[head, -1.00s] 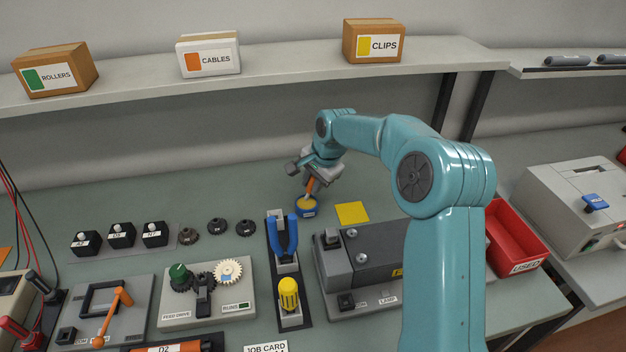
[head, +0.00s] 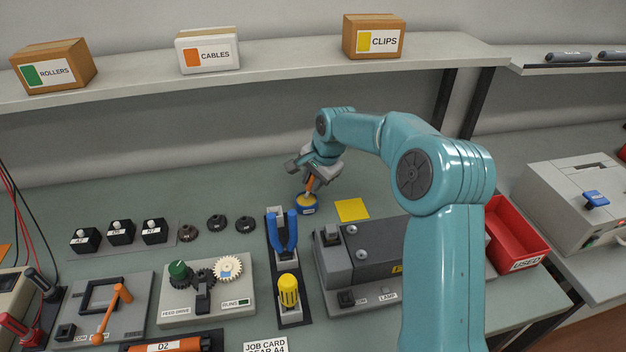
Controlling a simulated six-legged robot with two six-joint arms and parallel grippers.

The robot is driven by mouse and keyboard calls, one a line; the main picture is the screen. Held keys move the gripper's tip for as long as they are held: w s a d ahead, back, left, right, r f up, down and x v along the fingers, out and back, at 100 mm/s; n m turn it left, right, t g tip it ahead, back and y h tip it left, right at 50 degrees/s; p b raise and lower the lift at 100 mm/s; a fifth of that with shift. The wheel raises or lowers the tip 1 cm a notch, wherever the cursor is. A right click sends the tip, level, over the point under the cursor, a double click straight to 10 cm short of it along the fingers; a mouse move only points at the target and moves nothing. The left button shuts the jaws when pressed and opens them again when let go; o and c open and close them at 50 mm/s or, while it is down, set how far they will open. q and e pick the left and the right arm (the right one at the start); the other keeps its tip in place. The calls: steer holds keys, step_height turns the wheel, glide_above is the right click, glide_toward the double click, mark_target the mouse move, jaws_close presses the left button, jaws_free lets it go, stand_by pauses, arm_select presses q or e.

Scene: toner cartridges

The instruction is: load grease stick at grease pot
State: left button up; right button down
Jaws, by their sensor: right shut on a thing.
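The grease pot (head: 307,209) is a small blue pot with a yellowish top, standing at the back middle of the bench. My right gripper (head: 311,180) is over the pot, shut on the orange grease stick (head: 308,188). The stick is tilted, and its lower end is at the pot's top; how deep it sits inside I cannot tell. My left gripper is not in view.
A yellow square (head: 352,210) lies right of the pot. Blue-handled pliers (head: 283,235) and a yellow-handled tool (head: 289,291) stand in front. The feed drive (head: 207,287) has gears. A dark grey unit (head: 375,253) and red bin (head: 515,236) are at right.

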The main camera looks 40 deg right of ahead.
steer(key=shift+f, duration=0.5)
stand_by(1.0)
steer(key=shift+r, duration=0.15)
step_height(320, 180, up, 7)
steer(key=p, duration=0.5)
stand_by(0.4)
stand_by(0.4)
